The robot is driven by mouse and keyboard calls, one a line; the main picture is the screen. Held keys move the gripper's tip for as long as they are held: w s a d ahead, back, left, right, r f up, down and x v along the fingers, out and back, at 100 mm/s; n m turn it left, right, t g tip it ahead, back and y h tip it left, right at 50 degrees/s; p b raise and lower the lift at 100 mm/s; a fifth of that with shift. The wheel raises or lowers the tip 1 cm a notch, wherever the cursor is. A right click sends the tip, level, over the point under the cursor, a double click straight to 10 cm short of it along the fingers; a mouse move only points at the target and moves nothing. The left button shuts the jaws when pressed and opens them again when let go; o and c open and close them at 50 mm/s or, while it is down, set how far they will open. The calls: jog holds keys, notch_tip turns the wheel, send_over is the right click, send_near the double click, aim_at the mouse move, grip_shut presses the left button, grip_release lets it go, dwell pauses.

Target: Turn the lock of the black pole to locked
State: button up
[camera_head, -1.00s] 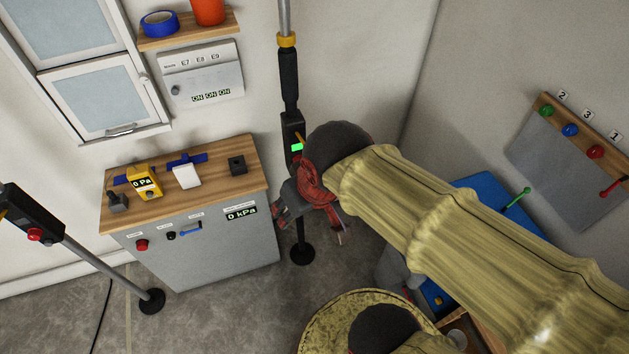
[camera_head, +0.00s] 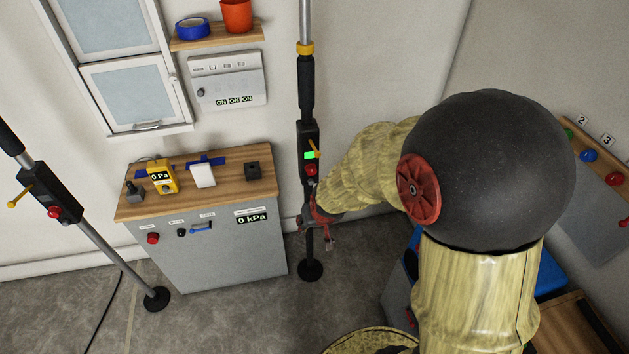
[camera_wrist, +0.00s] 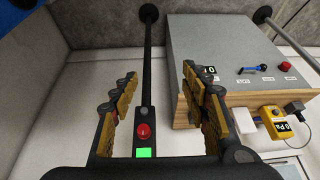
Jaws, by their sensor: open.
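The upright black pole (camera_head: 307,95) stands against the wall right of the cabinet. Its lock box (camera_head: 303,132) carries a lit green display (camera_head: 309,156), a red button (camera_head: 311,169) and a small yellow lever (camera_head: 316,149) that sticks out to the right and slants. My gripper (camera_head: 322,234) is open and empty, just below the box and near the pole. In the wrist view, which is upside down, my gripper (camera_wrist: 160,75) has its fingers spread on either side of the pole (camera_wrist: 149,60). The red button (camera_wrist: 143,131) and green display (camera_wrist: 145,153) show there; the yellow lever does not.
A second black pole (camera_head: 50,190) leans at the left with its own yellow lever and red button. A grey cabinet (camera_head: 215,255) with a wooden top stands left of the upright pole. A blue box (camera_head: 552,282) and a knob panel are at the right.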

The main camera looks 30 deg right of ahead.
jog(key=w+d+f+m+t, duration=0.1)
jog(key=w+d+f, duration=0.25)
jog(key=f, duration=0.45)
jog(key=m+t+h+b, duration=0.2)
jog(key=t+h, duration=0.2)
jog(key=t, duration=0.8)
send_near(312, 173)
jog(key=w, duration=0.2)
jog(key=x, duration=0.2)
jog(key=b+x, duration=0.1)
jog(key=x, duration=0.3)
jog(key=shift+w+d+r, duration=0.15)
jog(key=shift+d+r, duration=0.05)
jog(key=shift+d, duration=0.15)
jog(key=shift+c, duration=1.2)
jog(key=shift+m, duration=0.3)
jog(key=c, duration=0.9)
